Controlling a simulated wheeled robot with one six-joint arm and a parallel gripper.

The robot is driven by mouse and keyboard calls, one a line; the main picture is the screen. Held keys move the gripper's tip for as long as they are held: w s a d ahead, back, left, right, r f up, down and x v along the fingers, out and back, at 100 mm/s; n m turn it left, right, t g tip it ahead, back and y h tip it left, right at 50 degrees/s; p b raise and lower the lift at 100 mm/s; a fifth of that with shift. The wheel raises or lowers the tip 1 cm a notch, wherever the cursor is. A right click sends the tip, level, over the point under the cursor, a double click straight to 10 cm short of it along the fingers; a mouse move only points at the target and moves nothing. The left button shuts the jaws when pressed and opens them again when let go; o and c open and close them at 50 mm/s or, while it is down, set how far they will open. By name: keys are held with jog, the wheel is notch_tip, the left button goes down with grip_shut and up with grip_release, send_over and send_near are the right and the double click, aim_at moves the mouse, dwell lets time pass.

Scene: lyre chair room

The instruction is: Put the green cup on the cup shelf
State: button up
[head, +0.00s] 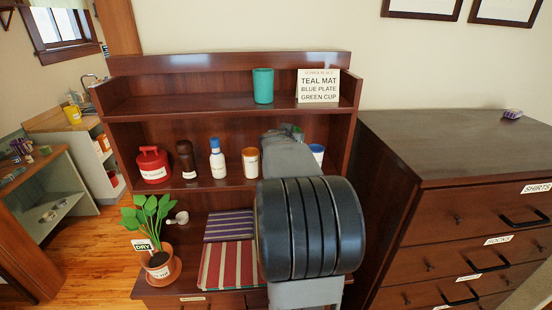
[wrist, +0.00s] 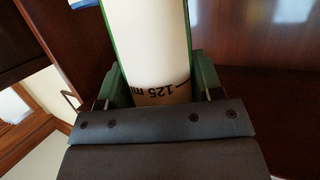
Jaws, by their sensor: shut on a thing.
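In the head view my gripper (head: 289,133) is in front of the shelf unit, at the middle shelf's height; my arm hides the held cup almost fully. A plain teal-green cup (head: 263,86) stands upright on the top shelf, left of a card (head: 318,86) reading "TEAL MAT, BLUE PLATE, GREEN CUP".
A red canister (head: 152,165), a brown bottle (head: 186,160) and a white-blue bottle (head: 217,158) share the middle shelf. Below are a potted plant (head: 158,266), folded cloths (head: 226,265) and a small white scoop (head: 178,218). A dresser (head: 450,150) stands right. The top shelf's left is bare.

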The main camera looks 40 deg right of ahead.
jog(key=w+f+b, duration=0.1)
jog(key=w+f, duration=0.1)
jog(key=w+d+f+b, duration=0.1)
jog(key=f, duration=0.2)
jog(key=w+d+f+b, duration=0.1)
jog(key=w+f, duration=0.1)
jog(key=f, duration=0.1)
jog(key=shift+w+d+f, duration=0.1)
jog(key=shift+w+f, duration=0.15)
jog(key=shift+w, duration=0.1)
jog(key=shift+f, duration=0.45)
jog(key=shift+s, duration=0.1)
jog(key=shift+f+b, duration=0.2)
jog(key=shift+b, duration=0.1)
jog(key=o, duration=1)
